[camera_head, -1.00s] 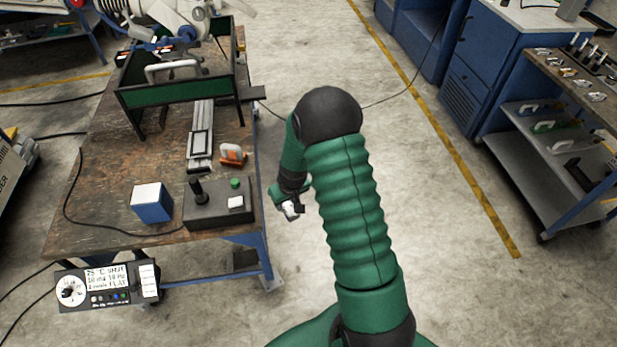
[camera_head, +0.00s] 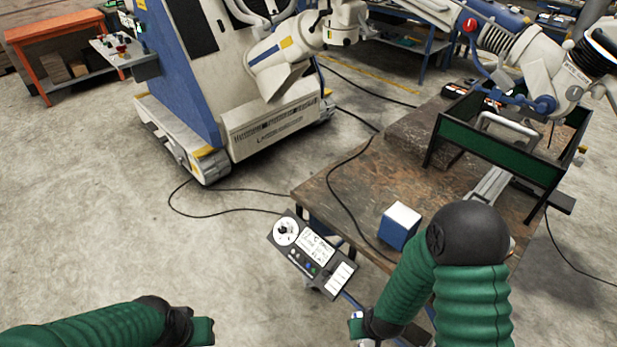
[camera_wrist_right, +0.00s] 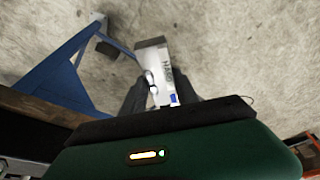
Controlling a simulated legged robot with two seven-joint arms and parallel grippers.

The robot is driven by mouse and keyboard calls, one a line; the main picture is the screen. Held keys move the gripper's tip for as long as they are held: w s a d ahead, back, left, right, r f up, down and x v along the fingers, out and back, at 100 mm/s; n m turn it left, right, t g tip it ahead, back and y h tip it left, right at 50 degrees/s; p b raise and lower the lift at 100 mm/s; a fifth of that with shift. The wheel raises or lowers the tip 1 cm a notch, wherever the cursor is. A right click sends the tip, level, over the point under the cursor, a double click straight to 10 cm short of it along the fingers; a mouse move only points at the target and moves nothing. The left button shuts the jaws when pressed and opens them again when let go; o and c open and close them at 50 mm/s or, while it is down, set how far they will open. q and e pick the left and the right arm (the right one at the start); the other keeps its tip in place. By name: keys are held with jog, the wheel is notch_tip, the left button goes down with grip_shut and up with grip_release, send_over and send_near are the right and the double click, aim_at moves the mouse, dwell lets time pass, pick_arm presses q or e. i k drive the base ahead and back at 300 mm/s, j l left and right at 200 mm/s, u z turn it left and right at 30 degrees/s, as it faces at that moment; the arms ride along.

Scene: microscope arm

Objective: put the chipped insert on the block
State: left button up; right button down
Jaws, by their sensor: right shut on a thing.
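The block (camera_head: 400,226), a blue cube with a white top, sits near the table's front edge in the head view. My right gripper (camera_wrist_right: 160,95) is shut on a small pale grey piece with dark lettering (camera_wrist_right: 155,60), seen between its dark fingers in the right wrist view. This appears to be the insert; I cannot make out a chip. In the head view my right gripper (camera_head: 358,327) is low, in front of the table and below the block.
The worn table (camera_head: 350,190) carries a green-sided black frame (camera_head: 490,150) and a metal rail. A control panel (camera_head: 310,255) hangs at the table's front edge, close to my right gripper. A cable crosses the tabletop. A blue and white machine (camera_head: 230,100) stands behind left.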

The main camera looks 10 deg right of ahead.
aim_at(415, 132)
jog(key=i+j+u, duration=0.3)
jog(key=u, duration=0.15)
jog(key=i+j+u, duration=0.15)
jog(key=i+u, duration=0.75)
jog(key=i+z, duration=0.25)
jog(key=i, duration=0.35)
jog(key=i+z, duration=0.25)
jog(key=i, duration=0.35)
jog(key=i+j+z, duration=0.2)
jog(key=i, duration=0.35)
jog(key=i+l+z, duration=0.15)
jog(key=z, duration=0.25)
jog(key=i+z, duration=0.6)
jog(key=z, duration=0.2)
jog(key=i+z, duration=0.25)
jog(key=z, duration=0.15)
jog(key=i+j+z, duration=0.2)
jog(key=z, duration=0.25)
